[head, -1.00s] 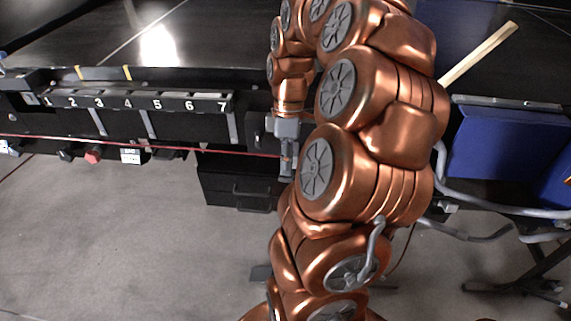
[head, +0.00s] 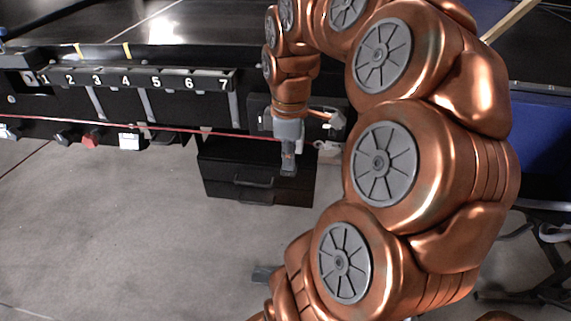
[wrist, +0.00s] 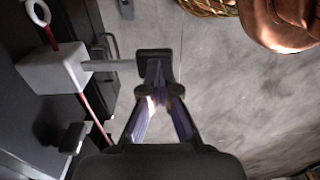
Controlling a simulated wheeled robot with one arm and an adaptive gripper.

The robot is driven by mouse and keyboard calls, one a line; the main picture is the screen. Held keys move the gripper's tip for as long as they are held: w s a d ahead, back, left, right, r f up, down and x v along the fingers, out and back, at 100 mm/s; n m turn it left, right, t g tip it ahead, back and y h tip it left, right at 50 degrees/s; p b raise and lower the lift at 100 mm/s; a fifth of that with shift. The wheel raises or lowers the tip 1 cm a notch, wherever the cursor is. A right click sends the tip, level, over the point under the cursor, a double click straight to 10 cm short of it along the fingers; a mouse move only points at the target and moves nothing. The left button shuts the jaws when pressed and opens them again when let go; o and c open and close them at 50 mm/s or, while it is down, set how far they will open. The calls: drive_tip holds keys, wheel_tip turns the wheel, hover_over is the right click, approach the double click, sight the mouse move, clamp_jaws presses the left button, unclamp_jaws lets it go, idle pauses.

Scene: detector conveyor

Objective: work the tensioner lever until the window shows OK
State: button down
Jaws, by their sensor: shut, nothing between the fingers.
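In the wrist view a pale box (wrist: 55,69) sits on the red cord. A grey rod runs right from it to a black end (wrist: 154,58); this looks like the tensioner lever. My gripper (wrist: 159,88) is shut and empty, its fingertips right at the black end; I cannot tell whether they touch. In the head view my gripper (head: 289,168) points down in front of the bench, just left of the pale box (head: 328,150), which is partly behind my arm. No window with a readable OK is visible.
The red cord (head: 220,133) runs along the bench front, below a strip numbered 1 to 7 (head: 140,80). A red knob (head: 90,141) and a white label (head: 129,141) are at left. A black drawer box (head: 255,180) stands below my gripper.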

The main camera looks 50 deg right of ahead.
drive_tip(key=f+h+b, duration=0.1)
drive_tip(key=b, duration=0.1)
drive_tip(key=f+t+h+b, duration=0.1)
drive_tip(key=f+b, duration=0.1)
drive_tip(key=shift+s+a+b, duration=0.2)
drive_tip(key=shift+a+b, duration=0.15)
drive_tip(key=shift+b, duration=0.05)
wheel_tip(320, 180, down, 2)
drive_tip(key=t+h+b, duration=0.1)
drive_tip(key=h+b, duration=0.1)
drive_tip(key=b, duration=0.2)
drive_tip(key=shift+f+t+h+b, duration=0.1)
drive_tip(key=shift+t+h+b, duration=0.25)
drive_tip(key=shift+t+h, duration=0.05)
drive_tip(key=shift+w+d+f+b, duration=0.1)
drive_tip(key=shift+f+b, duration=0.4)
drive_tip(key=shift+b, duration=0.2)
drive_tip(key=shift+f, duration=0.15)
drive_tip(key=p, duration=0.7)
approach(288, 172)
drive_tip(key=a, duration=0.2)
drive_tip(key=shift+s+d+f, duration=0.2)
drive_tip(key=shift+s+f, duration=0.1)
drive_tip(key=shift+s, duration=0.1)
